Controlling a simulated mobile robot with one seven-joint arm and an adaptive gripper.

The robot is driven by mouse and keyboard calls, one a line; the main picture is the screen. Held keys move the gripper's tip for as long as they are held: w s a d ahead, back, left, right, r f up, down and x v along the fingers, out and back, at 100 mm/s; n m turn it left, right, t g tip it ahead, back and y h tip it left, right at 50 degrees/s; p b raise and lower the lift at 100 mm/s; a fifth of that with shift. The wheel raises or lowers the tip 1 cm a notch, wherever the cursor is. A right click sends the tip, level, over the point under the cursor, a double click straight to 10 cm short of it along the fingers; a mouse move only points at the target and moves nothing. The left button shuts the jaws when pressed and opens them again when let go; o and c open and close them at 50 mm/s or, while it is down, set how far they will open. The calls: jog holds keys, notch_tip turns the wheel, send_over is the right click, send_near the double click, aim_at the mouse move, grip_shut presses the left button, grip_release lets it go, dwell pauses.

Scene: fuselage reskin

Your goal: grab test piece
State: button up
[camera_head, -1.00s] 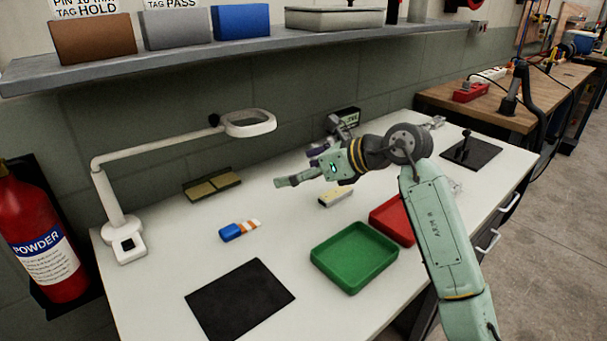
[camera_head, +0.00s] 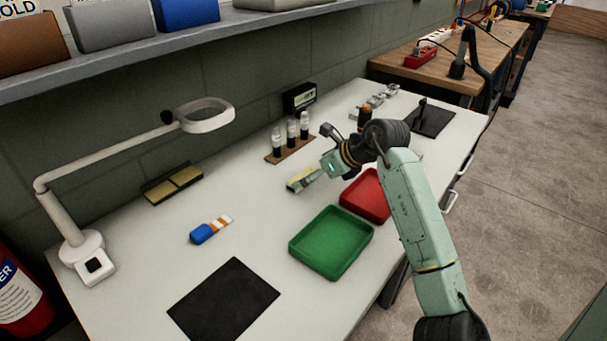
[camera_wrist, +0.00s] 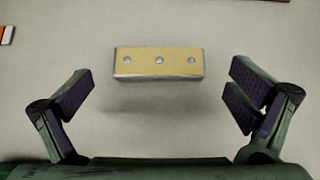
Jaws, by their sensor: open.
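The test piece (camera_wrist: 158,63) is a small tan block with grey edges and three round holes or fasteners in a row. It lies on the white table ahead of my gripper (camera_wrist: 160,100), centred between the two spread fingers in the wrist view. My gripper is open and empty, with the block not between its pads but a little beyond them. In the head view my gripper (camera_head: 305,180) is low over the table and partly covers the test piece (camera_head: 297,186).
A red tray (camera_head: 366,196) and a green tray (camera_head: 331,243) stand near my arm. A rack of several vials (camera_head: 290,140) is behind the gripper. A blue-and-white item (camera_head: 205,233), a black mat (camera_head: 224,300) and a magnifier lamp (camera_head: 205,115) are to the left.

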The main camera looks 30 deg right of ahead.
jog(key=shift+x, duration=1.45)
jog(key=shift+c, duration=0.4)
jog(key=c, duration=1)
